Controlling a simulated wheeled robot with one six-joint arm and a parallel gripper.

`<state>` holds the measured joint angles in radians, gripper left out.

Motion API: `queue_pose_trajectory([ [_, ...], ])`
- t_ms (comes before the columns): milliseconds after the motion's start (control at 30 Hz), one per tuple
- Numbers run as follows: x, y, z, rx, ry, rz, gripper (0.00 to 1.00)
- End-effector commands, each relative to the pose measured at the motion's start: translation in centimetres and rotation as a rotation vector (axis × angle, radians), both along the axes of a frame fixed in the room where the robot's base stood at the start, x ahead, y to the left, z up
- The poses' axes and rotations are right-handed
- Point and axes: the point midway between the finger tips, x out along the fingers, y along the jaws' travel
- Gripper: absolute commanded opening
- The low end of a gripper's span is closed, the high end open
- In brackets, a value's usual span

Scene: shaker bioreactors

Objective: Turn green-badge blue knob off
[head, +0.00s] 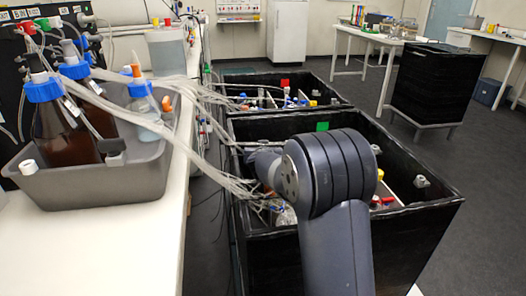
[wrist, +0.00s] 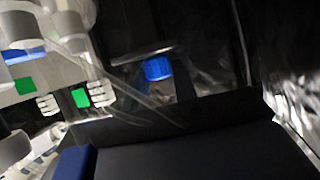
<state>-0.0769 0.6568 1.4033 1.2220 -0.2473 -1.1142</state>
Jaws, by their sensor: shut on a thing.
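A blue knob (wrist: 158,68) shows in the upper middle of the wrist view, with dark parts close around it. My gripper (wrist: 157,77) is at this knob and shut on it, though the dark fingers are hard to make out against the dark background. Green badges show to the left in the wrist view, one (wrist: 82,98) nearer the knob and one (wrist: 25,86) at the far left. In the head view a green badge (head: 322,126) is on the far inner wall of the near black box (head: 420,240). There my arm hides the gripper and the knob.
Clear tubes (head: 215,160) run from the bench at left into the near box. A grey tray (head: 95,190) with brown bottles stands on that bench. A second black box (head: 300,85) stands behind. Open floor lies to the right.

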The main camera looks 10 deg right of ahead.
Motion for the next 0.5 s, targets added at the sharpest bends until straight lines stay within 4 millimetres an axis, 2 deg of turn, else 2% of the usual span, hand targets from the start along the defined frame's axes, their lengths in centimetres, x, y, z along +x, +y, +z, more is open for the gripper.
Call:
queue_pose_trajectory([
  [33, -0.06, 0.02, -0.25, 0.000, 0.004, 0.001, 0.04],
  [67, -0.05, 0.02, -0.24, 0.000, 0.004, 0.001, 0.27],
  [100, -0.05, 0.02, -0.24, 0.000, 0.004, 0.001, 0.31],
  [300, -0.03, 0.01, -0.13, 0.001, 0.003, 0.001, 0.47],
  [500, -0.02, 0.00, -0.06, 0.001, 0.002, 0.001, 0.48],
])
